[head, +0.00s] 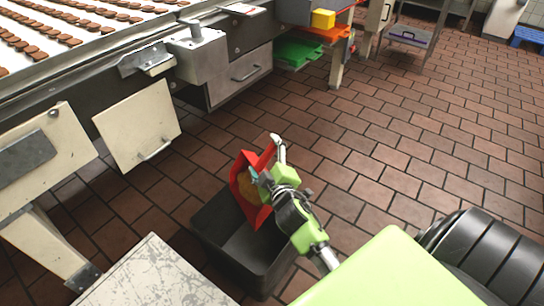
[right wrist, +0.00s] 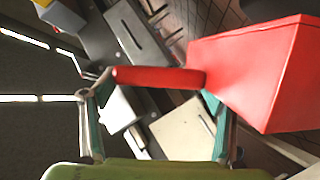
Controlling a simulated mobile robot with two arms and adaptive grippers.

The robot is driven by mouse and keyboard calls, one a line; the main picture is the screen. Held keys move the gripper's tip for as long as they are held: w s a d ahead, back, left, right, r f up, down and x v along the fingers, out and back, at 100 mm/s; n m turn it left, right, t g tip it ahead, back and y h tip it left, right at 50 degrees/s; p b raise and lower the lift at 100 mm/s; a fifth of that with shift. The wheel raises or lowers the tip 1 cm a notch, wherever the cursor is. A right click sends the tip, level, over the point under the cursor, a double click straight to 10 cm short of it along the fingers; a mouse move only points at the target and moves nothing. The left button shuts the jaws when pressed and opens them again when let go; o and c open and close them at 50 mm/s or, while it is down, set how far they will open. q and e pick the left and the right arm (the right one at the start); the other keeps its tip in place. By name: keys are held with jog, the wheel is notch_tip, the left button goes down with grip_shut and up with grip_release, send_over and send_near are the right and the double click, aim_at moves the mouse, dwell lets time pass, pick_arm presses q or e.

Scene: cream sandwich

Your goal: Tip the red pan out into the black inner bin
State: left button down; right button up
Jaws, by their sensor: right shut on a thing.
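The red pan (head: 262,208) is tilted steeply on its side above the far part of the black bin (head: 222,265). Tan-brown contents (head: 247,186) show inside the pan. My right gripper (head: 272,180) is shut on the pan's handle. In the right wrist view the red handle (right wrist: 158,78) lies between the fingers of the right gripper (right wrist: 148,95), and the pan's body (right wrist: 255,75) is to the right. The visible part of the bin's inside looks dark and empty; the pan hides the rest. I cannot tell an inner bin from an outer one. My left gripper is not in view.
A conveyor (head: 95,42) with rows of brown biscuits runs along the upper left. Cream panels (head: 138,125) hang below it. A scuffed pale surface (head: 155,278) is close to the bin's left. Tiled floor (head: 400,130) to the right is clear.

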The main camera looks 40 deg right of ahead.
jog(key=a+n, duration=0.1)
jog(key=a+b, duration=0.1)
jog(key=shift+w+a+r+n+b, duration=0.2)
jog(key=shift+a+n+b, duration=0.1)
jog(key=shift+a+n, duration=0.1)
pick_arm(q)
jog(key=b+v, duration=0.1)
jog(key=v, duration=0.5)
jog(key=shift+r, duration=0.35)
pick_arm(e)
jog(key=shift+a+r+n+t+h, duration=0.3)
jog(key=shift+a+n+h, duration=0.1)
jog(key=shift+a+n, duration=0.3)
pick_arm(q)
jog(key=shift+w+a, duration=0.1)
